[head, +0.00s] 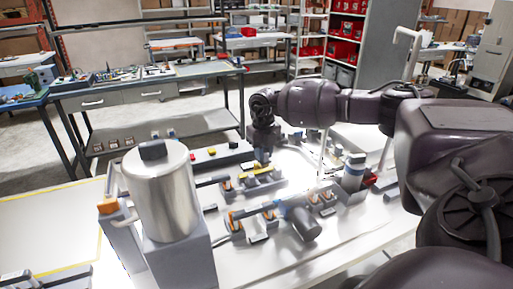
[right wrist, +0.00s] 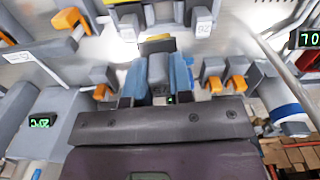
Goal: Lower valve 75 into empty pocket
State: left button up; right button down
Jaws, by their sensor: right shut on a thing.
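My right gripper (head: 262,156) points down over the row of grey holders at the middle of the bench. In the right wrist view its blue-padded fingers (right wrist: 158,78) are shut on a grey block-like valve (right wrist: 157,70). The number on the held valve cannot be read. Its lower end and the pocket beneath are hidden, so I cannot tell whether they touch. Other grey valves with orange parts (right wrist: 238,76) stand close on the right, and another orange-and-grey one (right wrist: 103,84) stands on the left. My left gripper is not in view.
A large silver cylinder (head: 168,195) stands on a grey base at the left. A dark cylinder (head: 303,222) lies at the front of the row. White bench surface (head: 50,215) is clear at the far left.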

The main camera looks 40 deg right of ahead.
aim_at(264, 167)
jog(key=shift+w+d+f+m, duration=0.15)
jog(key=shift+w+d+m, duration=0.1)
jog(key=shift+d+m, duration=0.25)
jog(key=shift+s+a+f+b, duration=0.1)
jog(key=shift+f+b, duration=0.3)
jog(key=shift+f, duration=0.1)
jog(key=shift+f+b, duration=1.4)
jog(key=shift+f, duration=1.05)
jog(key=shift+f, duration=0.2)
jog(key=shift+f, duration=0.4)
jog(key=shift+f+b, duration=0.45)
jog(key=shift+f, duration=0.1)
jog(key=c, duration=0.9)
grip_release()
